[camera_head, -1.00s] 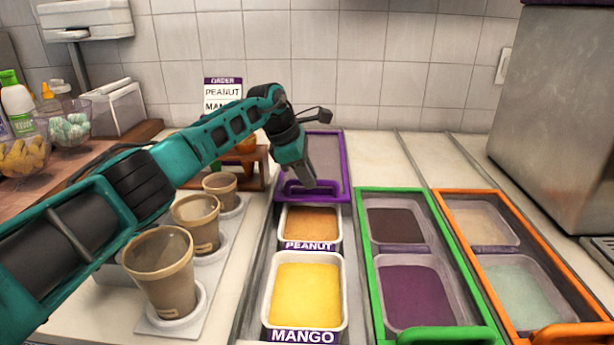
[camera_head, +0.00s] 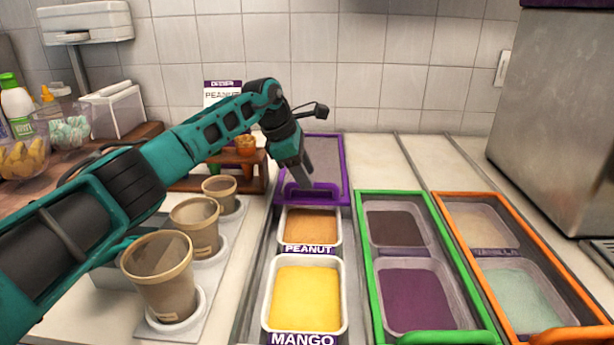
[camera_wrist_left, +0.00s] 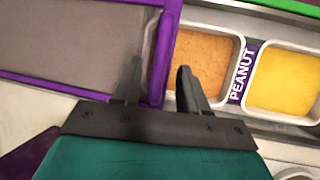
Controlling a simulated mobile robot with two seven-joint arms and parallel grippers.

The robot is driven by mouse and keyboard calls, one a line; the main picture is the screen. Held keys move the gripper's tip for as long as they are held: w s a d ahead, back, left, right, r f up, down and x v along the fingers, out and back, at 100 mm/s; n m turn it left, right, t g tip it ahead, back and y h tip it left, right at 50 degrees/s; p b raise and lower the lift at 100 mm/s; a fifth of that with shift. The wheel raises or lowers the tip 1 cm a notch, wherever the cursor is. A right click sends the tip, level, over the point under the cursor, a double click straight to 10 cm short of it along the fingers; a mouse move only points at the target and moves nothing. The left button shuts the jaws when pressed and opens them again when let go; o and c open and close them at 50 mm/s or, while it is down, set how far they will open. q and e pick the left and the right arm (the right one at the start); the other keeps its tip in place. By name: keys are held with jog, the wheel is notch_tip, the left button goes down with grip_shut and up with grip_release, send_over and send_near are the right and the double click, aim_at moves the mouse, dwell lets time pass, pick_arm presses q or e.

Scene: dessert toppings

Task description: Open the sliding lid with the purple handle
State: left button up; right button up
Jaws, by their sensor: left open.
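The purple-framed sliding lid (camera_head: 325,158) is slid to the back of its track, and the peanut tub (camera_head: 310,226) and mango tub (camera_head: 305,298) in front of it are uncovered. Its purple handle (camera_head: 312,193) is at the lid's near edge. My left gripper (camera_head: 305,180) is at this handle. In the left wrist view the lid (camera_wrist_left: 70,45) is on the left, and the open left gripper (camera_wrist_left: 158,85) has one finger on each side of the handle bar (camera_wrist_left: 158,60). I cannot tell whether the fingers touch it. My right gripper is not in view.
The green-framed lid (camera_head: 430,250) and orange-framed lid (camera_head: 560,265) cover tubs to the right. Several paper cups (camera_head: 165,275) stand in a holder to the left, beneath my left arm. A steel box (camera_head: 555,110) stands at the back right.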

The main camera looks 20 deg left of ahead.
pick_arm(q)
jog(key=v, duration=1.1)
jog(key=shift+p, duration=0.4)
jog(key=shift+s, duration=0.1)
